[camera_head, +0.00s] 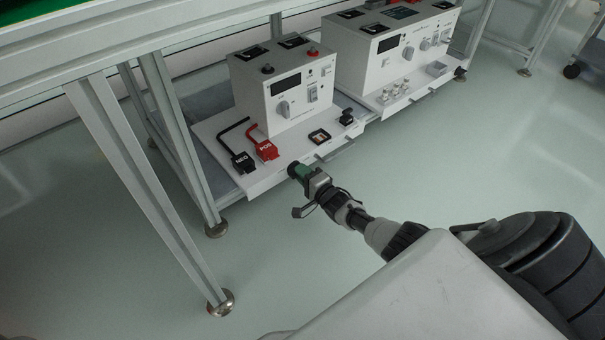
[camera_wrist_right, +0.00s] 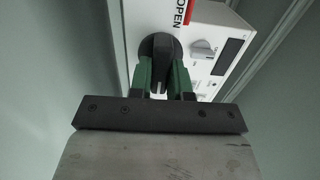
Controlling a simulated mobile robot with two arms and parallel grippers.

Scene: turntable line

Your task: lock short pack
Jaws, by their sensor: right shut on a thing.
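The shorter white pack (camera_head: 275,92) stands on a white shelf tray (camera_head: 268,182) under the bench, with a display and a dial on its face. My right gripper (camera_head: 298,172) is at the tray's front edge. In the right wrist view its green fingers (camera_wrist_right: 163,85) are shut on a black knob (camera_wrist_right: 160,48), one on each side. A red-marked label reading OPEN (camera_wrist_right: 183,14) is beside the knob. In the head view the gripper mostly hides the knob. My left gripper is in neither view.
A black NEG plug (camera_head: 242,162) and a red POS plug (camera_head: 266,150) are on the tray, left of my right gripper. A longer white pack (camera_head: 395,50) stands to the right. A bench leg (camera_head: 150,185) is at left. The floor in front is clear.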

